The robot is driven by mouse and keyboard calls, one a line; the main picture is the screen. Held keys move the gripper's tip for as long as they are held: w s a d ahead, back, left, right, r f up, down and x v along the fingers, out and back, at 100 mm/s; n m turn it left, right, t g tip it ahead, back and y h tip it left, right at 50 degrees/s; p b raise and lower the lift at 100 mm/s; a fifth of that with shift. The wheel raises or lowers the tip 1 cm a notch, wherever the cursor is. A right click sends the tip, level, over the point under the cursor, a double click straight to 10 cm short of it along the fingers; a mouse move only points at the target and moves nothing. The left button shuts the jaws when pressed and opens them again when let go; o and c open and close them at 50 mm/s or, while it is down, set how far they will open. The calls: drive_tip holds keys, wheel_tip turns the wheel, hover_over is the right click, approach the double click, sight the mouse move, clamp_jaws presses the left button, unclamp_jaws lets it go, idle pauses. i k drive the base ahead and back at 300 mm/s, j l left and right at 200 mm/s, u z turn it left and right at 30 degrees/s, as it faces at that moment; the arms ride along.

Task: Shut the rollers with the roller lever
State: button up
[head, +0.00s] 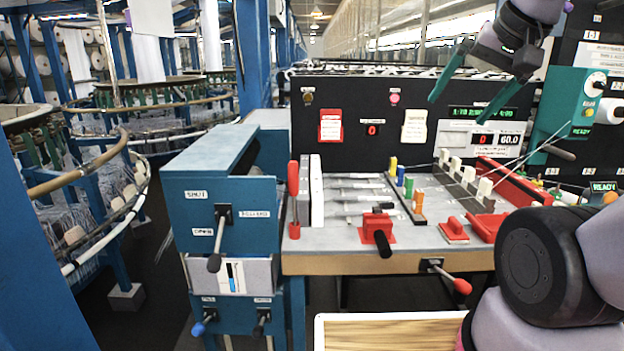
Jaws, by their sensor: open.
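The roller lever (217,238) is on the front of a blue box (240,190) left of the bench. It has a dark pivot plate and a black knob, and its arm hangs down from the pivot, slightly to the left. A label reading SHUT is above it, one that looks like OPEN is at lower left, and a blurred label that seems to say ROLLERS is to its right. My gripper (460,109) is at the upper right, above the back of the bench. Its two green fingers are spread wide, empty, and well away from the lever.
Below are two more levers, one blue-knobbed (203,324) and one black-knobbed (262,324). An upright red handle (294,185) stands at the bench's left edge. A red clamp with a black handle (380,237) and a red-knobbed lever (455,282) are nearby.

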sight(213, 264)
drive_tip(key=j+u, duration=0.15)
drive_tip(key=u, duration=0.2)
drive_tip(key=k+j+u, duration=0.1)
drive_tip(key=u, duration=0.25)
drive_tip(key=j+u, duration=0.3)
